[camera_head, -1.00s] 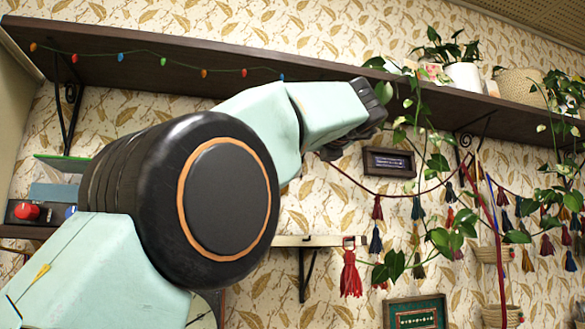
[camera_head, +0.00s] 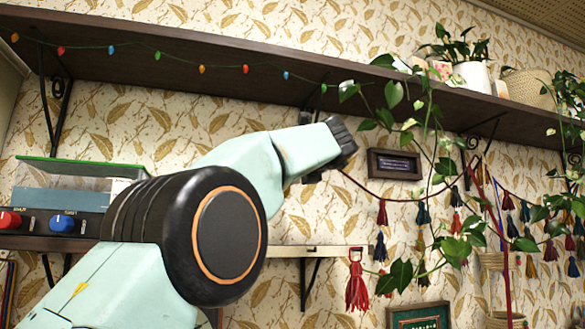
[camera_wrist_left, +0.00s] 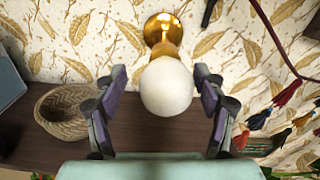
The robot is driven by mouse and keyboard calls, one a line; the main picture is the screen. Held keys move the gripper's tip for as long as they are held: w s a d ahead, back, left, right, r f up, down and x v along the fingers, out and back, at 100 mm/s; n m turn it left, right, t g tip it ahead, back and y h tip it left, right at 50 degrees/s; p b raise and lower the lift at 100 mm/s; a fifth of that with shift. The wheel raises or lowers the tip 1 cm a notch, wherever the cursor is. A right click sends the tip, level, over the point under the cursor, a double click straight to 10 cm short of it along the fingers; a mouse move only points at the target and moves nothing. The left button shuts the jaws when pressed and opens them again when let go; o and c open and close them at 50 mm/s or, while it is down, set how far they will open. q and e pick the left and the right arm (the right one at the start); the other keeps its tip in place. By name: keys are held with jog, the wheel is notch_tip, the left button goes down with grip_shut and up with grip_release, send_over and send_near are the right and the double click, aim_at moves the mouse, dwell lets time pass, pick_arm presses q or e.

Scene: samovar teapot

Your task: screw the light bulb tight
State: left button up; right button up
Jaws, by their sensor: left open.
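The white round light bulb (camera_wrist_left: 167,88) shows in the left wrist view, in a brass socket (camera_wrist_left: 162,32) against the wallpaper. My left gripper (camera_wrist_left: 159,76) is open, with one finger on each side of the bulb and a visible gap on both sides. How deep the bulb sits between the fingers is hard to tell. In the head view my left arm reaches up toward the wall, and the dark end of the left gripper (camera_head: 342,137) shows below the long shelf. The bulb cannot be made out there. My right gripper is not in view.
A long dark shelf (camera_head: 230,70) with string lights runs above my arm. Trailing plants (camera_head: 425,115), a small framed sign (camera_head: 394,164) and tassels (camera_head: 357,285) hang to the right. A box with red and blue knobs (camera_head: 62,223) is at left. The wrist view shows a wicker basket (camera_wrist_left: 64,112).

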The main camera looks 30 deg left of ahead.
pick_arm(q)
jog(key=shift+w, duration=0.2)
jog(key=shift+s+d, duration=0.1)
jog(key=shift+d, duration=0.15)
jog(key=shift+s+d+r, duration=0.2)
jog(key=shift+d, duration=0.25)
jog(key=shift+s+d+r, duration=0.15)
jog(key=shift+d+r, duration=0.05)
jog(key=shift+d, duration=0.2)
jog(key=shift+c, duration=0.5)
jog(key=shift+s, duration=0.15)
jog(key=shift+c, duration=0.7)
jog(key=shift+w+a+f, duration=0.15)
jog(key=shift+w+a, duration=0.05)
jog(key=shift+a, duration=0.25)
jog(key=shift+w+a+f, duration=0.15)
jog(key=shift+a, duration=0.25)
jog(key=c, duration=0.5)
jog(key=shift+w+d, duration=0.15)
jog(key=shift+d, duration=0.15)
jog(key=shift+c, duration=2)
jog(key=shift+a, duration=0.15)
